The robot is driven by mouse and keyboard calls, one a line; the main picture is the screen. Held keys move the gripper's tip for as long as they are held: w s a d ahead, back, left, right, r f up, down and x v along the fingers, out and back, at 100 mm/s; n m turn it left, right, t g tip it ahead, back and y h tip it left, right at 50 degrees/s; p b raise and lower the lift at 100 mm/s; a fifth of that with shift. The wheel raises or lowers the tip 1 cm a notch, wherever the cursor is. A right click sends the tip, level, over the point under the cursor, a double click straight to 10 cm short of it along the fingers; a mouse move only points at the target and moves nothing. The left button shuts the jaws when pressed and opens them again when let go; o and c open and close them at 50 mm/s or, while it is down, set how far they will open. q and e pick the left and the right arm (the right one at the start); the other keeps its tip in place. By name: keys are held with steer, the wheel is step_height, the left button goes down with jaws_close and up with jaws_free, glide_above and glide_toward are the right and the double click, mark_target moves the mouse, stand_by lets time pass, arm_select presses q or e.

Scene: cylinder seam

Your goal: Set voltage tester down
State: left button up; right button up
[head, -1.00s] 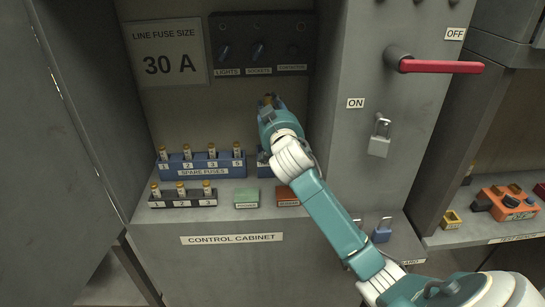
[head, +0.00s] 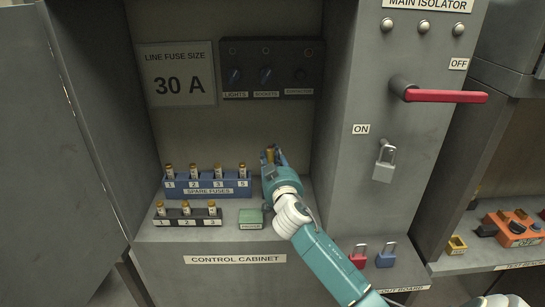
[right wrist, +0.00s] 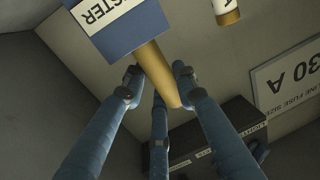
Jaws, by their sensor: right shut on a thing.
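The voltage tester, as far as I can tell, is the tan cylinder (right wrist: 157,75) between my right fingers in the right wrist view. Its tip also shows between the fingers in the head view (head: 269,154). A blue block (right wrist: 125,30) with a white label ending in "STER" is right at the cylinder's far end. I cannot tell whether the cylinder is seated in it. My right gripper (head: 271,158) is shut on the cylinder, just right of the spare fuses, and hides the block in the head view. My left gripper is not in view.
The blue spare fuse rack (head: 207,185) stands close left, with a black fuse holder (head: 187,218) in front. A green block (head: 251,218) sits beside my right wrist. The switch panel (head: 271,66) is behind, and the isolator cabinet wall (head: 340,150) rises to the right.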

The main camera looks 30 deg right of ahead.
steer(key=shift+f, duration=0.1)
steer(key=o, duration=1.1)
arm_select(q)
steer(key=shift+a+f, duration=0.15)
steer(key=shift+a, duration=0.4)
arm_select(e)
steer(key=shift+o, duration=0.2)
steer(key=shift+r, duration=0.2)
arm_select(q)
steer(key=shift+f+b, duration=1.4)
steer(key=shift+b, duration=0.1)
arm_select(e)
steer(key=v, duration=1.2)
